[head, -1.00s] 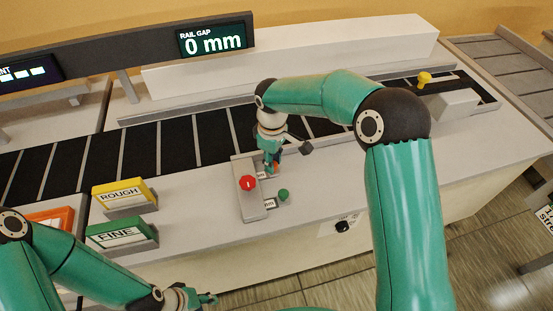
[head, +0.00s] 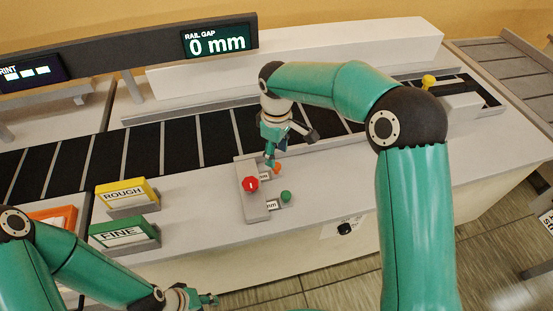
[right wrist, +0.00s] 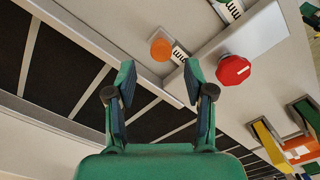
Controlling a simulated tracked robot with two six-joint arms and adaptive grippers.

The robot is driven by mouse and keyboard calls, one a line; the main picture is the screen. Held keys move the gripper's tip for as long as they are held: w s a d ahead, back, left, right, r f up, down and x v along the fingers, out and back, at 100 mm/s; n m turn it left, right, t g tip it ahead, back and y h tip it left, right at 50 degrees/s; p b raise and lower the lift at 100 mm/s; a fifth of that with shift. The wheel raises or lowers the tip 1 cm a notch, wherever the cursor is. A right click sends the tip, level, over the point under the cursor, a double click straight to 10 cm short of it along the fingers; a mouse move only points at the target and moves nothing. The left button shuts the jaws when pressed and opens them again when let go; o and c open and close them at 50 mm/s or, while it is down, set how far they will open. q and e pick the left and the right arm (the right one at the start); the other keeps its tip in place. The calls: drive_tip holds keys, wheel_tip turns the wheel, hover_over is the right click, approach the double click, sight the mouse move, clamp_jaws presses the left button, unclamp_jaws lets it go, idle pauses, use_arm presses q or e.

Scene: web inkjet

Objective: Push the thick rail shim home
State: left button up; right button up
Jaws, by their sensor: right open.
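A grey rail block (head: 256,212) with a red knob (head: 251,184) lies on the front ledge. Two shims stick out from its right side: one with an orange knob (head: 277,168), one with a green knob (head: 286,196). Their numbers are unreadable, so I cannot tell which is thick. My right gripper (head: 270,158) is open and empty above the orange knob. In the right wrist view the orange knob (right wrist: 161,48) lies just beyond the open fingertips (right wrist: 160,75), apparently untouched. My left gripper (head: 207,299) is low at the front; its opening is unclear.
The display (head: 218,40) reads RAIL GAP 0 mm. A yellow ROUGH block (head: 127,193) and a green FINE block (head: 124,232) stand left of the rail block. A dark striped belt (head: 135,150) runs behind. A yellow knob (head: 428,80) is at far right.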

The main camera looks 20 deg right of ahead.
sight(277, 165)
wheel_tip(277, 165, up, 8)
drive_tip(key=shift+f, duration=0.2)
idle(0.5)
